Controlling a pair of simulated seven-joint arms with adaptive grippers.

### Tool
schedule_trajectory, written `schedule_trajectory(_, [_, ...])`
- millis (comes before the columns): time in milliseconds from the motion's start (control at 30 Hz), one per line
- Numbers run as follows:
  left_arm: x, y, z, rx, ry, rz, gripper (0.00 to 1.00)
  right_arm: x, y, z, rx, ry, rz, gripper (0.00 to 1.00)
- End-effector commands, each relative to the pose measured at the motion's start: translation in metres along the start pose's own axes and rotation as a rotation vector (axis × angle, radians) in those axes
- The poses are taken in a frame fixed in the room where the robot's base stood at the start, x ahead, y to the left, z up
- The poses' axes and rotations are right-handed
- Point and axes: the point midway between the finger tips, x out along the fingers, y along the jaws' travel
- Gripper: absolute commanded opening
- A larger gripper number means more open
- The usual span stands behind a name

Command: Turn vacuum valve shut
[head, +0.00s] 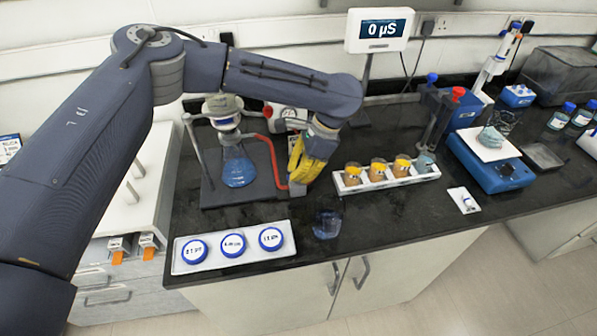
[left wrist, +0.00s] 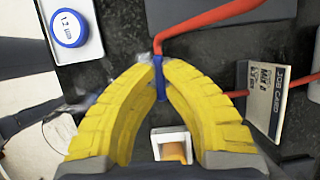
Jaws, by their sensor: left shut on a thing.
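My left gripper (head: 308,162) has yellow ribbed fingers and is low over the bench, right of the filter flask (head: 239,168). In the left wrist view, its fingertips (left wrist: 159,70) close on a narrow blue valve handle (left wrist: 160,80). The red vacuum tube (left wrist: 205,22) runs up to the valve; in the head view the red tube (head: 272,155) comes down from the flask side. The fingers hide the valve in the head view. The valve body is mostly covered, so I cannot tell whether it is open or shut. My right gripper is not in view.
A tray (head: 231,247) with blue-lidded dishes is at the front left. A clear blue beaker (head: 327,224) stands near the front edge. A job card (left wrist: 281,98) lies beside the gripper.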

Motion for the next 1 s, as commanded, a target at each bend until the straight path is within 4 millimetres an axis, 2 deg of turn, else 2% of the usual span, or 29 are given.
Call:
schedule_trajectory(267, [0.0006, 0.0014, 0.0004, 0.186, -0.002, -0.077, 0.00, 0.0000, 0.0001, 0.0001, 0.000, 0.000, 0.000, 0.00])
schedule_trajectory(1000, [0.0017, 0.0035, 0.0018, 0.836, -0.001, -0.344, 0.00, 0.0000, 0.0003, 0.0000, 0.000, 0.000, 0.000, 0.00])
